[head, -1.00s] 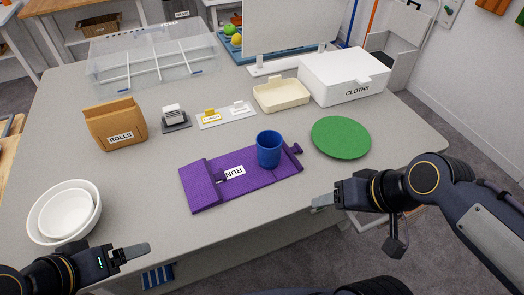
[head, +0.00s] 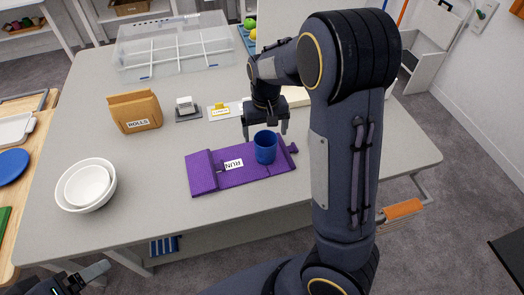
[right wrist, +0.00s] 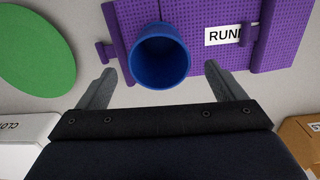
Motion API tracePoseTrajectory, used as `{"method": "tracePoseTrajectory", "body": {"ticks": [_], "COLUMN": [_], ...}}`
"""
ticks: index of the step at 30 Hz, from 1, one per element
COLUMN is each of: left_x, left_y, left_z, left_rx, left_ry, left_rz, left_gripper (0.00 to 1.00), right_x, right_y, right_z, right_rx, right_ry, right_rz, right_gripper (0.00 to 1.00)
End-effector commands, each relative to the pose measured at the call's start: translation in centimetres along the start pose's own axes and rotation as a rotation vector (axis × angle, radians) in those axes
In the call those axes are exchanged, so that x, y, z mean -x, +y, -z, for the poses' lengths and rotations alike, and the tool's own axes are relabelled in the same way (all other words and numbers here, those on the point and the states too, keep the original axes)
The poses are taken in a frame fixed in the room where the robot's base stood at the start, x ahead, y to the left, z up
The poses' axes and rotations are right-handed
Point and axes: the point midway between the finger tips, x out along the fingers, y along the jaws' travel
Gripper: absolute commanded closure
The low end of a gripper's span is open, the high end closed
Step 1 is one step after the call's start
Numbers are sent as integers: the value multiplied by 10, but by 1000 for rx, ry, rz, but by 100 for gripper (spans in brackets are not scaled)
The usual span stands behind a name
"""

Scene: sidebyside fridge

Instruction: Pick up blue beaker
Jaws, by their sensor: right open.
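The blue beaker (head: 265,147) stands upright on the right part of a purple mat (head: 205,178) labelled RUN. My right gripper (head: 265,130) is open above and just behind the beaker in the head view, fingers pointing down. In the right wrist view the blue beaker (right wrist: 160,56) shows its open mouth, between and a little beyond the two spread fingertips (right wrist: 160,70). No contact shows. My left gripper (head: 84,277) is at the lower left edge, well away from the beaker; its jaw opening is not clear.
White nested bowls (head: 88,186) stand at left. A ROLLS box (head: 135,112), a small grey holder (head: 187,112) and a clear divided tray (head: 175,45) are farther back. The green disc (right wrist: 35,45) and white box (right wrist: 25,135) show in the wrist view.

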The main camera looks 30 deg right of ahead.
Motion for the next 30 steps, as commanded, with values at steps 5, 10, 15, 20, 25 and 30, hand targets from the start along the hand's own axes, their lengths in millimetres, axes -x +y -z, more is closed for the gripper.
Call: {"method": "tracePoseTrajectory", "body": {"ticks": [5,10,15,20,25,30], "left_x": [6,8,8,8,8,8], "left_y": [3,4,4,4,4,4], "left_z": [3,4,4,4,4,4], "left_rx": [0,0,0,0,0,0], "left_ry": [0,0,0,0,0,0], "left_rz": [0,0,0,0,0,0], "left_gripper": [17,17,17,17,17,17], "right_x": [-22,-47,-55,-55,-55,-54], "right_y": [1,0,0,0,0,0], "right_z": [-4,-4,-4,-4,-4,-4], "right_rx": [-1,-1,-1,-1,-1,-1], "right_ry": [-5,-2,0,1,1,0], "right_rz": [-1,2,3,4,4,4], "right_gripper": [11,11,11,11,33,55]}}
